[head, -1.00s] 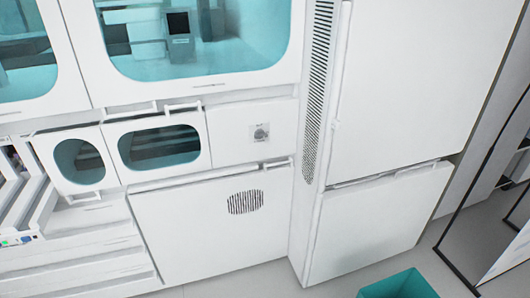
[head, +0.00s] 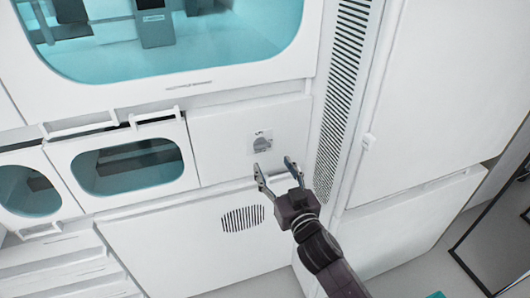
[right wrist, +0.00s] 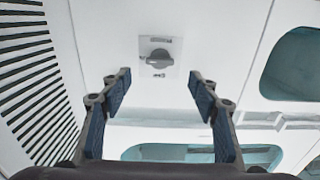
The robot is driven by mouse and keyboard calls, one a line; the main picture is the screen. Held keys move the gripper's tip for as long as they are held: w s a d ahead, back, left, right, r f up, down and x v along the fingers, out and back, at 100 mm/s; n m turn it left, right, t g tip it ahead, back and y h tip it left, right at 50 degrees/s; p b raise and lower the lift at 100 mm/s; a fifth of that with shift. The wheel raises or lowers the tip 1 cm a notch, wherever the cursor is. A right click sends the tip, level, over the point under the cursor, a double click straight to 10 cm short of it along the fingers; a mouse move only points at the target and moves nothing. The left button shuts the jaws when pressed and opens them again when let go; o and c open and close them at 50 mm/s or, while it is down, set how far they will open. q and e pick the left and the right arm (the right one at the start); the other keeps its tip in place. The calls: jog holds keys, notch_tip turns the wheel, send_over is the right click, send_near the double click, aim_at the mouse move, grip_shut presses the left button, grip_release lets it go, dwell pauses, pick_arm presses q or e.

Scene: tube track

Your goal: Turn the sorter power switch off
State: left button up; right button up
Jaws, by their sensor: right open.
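The sorter power switch (head: 262,143) is a dark grey rotary knob on a pale square plate, set in a white panel of the machine front. It also shows in the right wrist view (right wrist: 159,58), upper middle, with its grip bar lying roughly level across the picture. My right gripper (head: 275,168) is open and empty, just below the switch in the head view. In the right wrist view its two fingers (right wrist: 159,84) stand apart on either side below the knob, not touching it. My left gripper is in neither view.
A vertical vent grille (head: 343,95) runs right of the switch panel. Teal windows (head: 128,166) with white handles lie to the left, and a large one (head: 180,40) above. A round vent (head: 243,218) is in the lower panel. A tall white cabinet (head: 440,90) stands at right.

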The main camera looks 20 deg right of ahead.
aim_at(263, 148)
jog(key=w, duration=0.7)
jog(key=shift+a+p, duration=0.15)
jog(key=shift+p, duration=0.2)
jog(key=shift+w, duration=0.45)
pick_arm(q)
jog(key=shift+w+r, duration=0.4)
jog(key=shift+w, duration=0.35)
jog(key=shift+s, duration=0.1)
pick_arm(e)
jog(key=shift+c, duration=1.1)
jog(key=c, duration=0.9)
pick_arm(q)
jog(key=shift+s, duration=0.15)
pick_arm(e)
jog(key=shift+c, duration=0.3)
